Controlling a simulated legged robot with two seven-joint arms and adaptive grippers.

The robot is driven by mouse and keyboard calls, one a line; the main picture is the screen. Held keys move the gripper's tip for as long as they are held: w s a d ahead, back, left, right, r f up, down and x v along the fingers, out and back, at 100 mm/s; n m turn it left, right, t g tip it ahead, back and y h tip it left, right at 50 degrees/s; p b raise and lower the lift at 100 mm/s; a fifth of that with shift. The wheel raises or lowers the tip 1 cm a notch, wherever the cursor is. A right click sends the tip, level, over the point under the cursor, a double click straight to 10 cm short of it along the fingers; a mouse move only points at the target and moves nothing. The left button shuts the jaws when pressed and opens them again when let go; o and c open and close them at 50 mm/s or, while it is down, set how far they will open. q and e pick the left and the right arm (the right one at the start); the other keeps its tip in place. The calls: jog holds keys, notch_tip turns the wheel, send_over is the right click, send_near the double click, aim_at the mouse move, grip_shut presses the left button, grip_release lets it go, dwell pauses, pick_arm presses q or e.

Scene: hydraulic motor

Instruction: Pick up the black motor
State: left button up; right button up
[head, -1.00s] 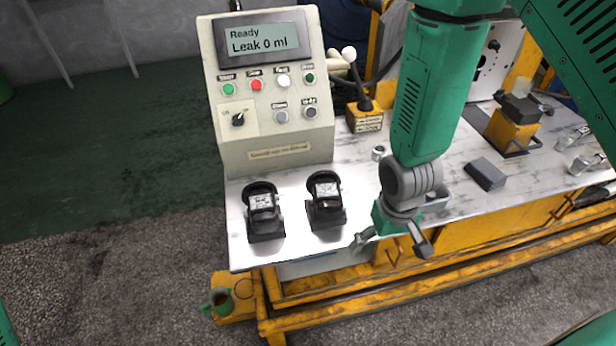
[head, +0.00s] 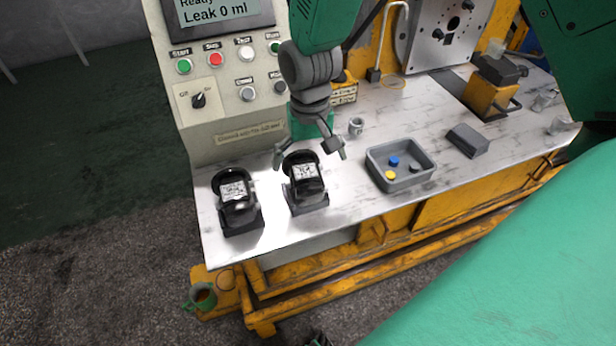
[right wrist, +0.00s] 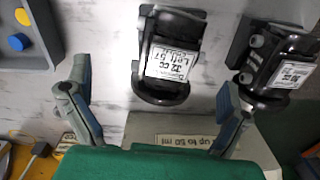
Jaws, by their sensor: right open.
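Two black motors with white labels stand side by side on the bench: the left motor (head: 236,200) and the right motor (head: 306,184). My right gripper (head: 309,156) is open and empty, above and just behind the right motor, with its fingers spread to either side of that motor's top. In the right wrist view, this motor (right wrist: 170,62) lies between the two open fingers (right wrist: 154,76), with no visible contact. The other motor (right wrist: 277,62) is at the right there, outside the fingers. My left gripper cannot be made out in either view.
The control box (head: 222,90) stands close behind the motors. A grey tray (head: 374,176) with coloured caps is right of them, and a grey block (head: 467,141) lies farther right. A small metal ring (head: 356,126) is behind the tray. The bench (head: 222,256) ends just in front of the motors.

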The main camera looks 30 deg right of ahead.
aim_at(299, 171)
jog(key=f, duration=0.1)
jog(key=a+f, duration=0.1)
jog(key=a+f+b, duration=0.1)
jog(key=shift+w+f, duration=0.1)
jog(key=shift+w, duration=0.2)
jog(key=shift+d+f, duration=0.4)
jog(key=shift+f, duration=0.45)
jog(key=shift+d+f, duration=0.15)
jog(key=shift+d, duration=0.5)
jog(key=shift+a, duration=0.1)
jog(key=c, duration=0.7)
jog(key=shift+a, duration=0.25)
jog(key=c, duration=0.7)
jog(key=shift+a, duration=0.3)
jog(key=c, duration=0.6)
jog(key=shift+w+a+r, duration=0.1)
jog(key=shift+a+r, duration=0.1)
pick_arm(q)
jog(key=shift+a+f, duration=0.65)
jog(key=shift+f, duration=0.3)
pick_arm(e)
jog(key=shift+r, duration=0.1)
